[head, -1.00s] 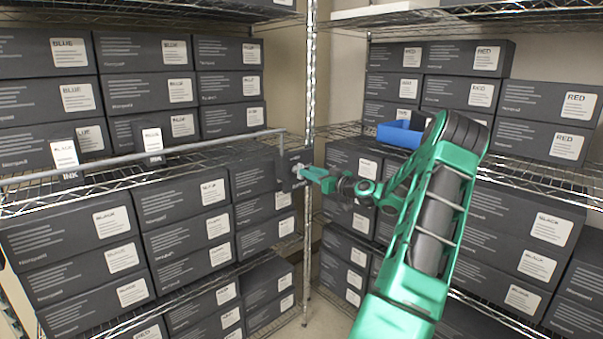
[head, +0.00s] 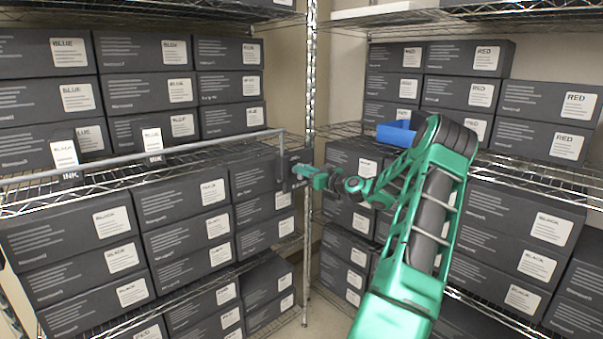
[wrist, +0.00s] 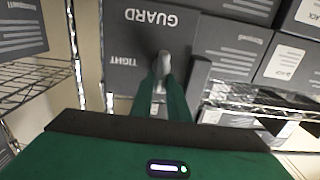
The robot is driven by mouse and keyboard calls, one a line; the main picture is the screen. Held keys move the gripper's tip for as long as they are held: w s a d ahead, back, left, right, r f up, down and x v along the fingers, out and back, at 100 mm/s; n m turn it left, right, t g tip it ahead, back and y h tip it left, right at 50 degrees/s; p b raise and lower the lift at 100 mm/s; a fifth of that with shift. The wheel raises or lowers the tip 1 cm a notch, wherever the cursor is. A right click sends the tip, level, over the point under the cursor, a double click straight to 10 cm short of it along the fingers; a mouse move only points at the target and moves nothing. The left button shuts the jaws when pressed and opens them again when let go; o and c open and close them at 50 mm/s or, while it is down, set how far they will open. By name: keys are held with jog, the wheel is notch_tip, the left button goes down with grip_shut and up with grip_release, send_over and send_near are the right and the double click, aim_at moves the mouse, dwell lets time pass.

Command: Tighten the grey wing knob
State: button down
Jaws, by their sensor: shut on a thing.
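The grey wing knob (wrist: 164,63) shows in the wrist view between my fingertips, in front of a dark plate (wrist: 125,38) lettered GUARD and TIGHT, both upside-up-turned in this view. My gripper (wrist: 162,80) is shut on the knob, one green finger on each side. In the head view my gripper (head: 301,169) reaches left to the dark plate (head: 283,170) at the end of a grey rail. The fingers hide most of the knob there, and its exact angle cannot be told.
The grey rail (head: 200,150) runs along the left shelf front. Two small INK boxes stand behind it. Dark ink cartons fill the wire shelves on both sides. A blue bin (head: 398,134) sits on the right shelf behind my arm. A chrome post (head: 310,80) stands just beyond the plate.

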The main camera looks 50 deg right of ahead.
jog(key=m, duration=0.6)
jog(key=d+f+m, duration=0.1)
jog(key=m, duration=1)
jog(key=shift+s+d+f+m, duration=0.15)
jog(key=shift+d+f+m, duration=0.2)
jog(key=shift+d+m, duration=0.05)
jog(key=shift+a, duration=0.1)
dwell(0.5)
jog(key=c, duration=1.8)
grip_release()
jog(key=shift+f, duration=0.1)
jog(key=shift+o, duration=0.2)
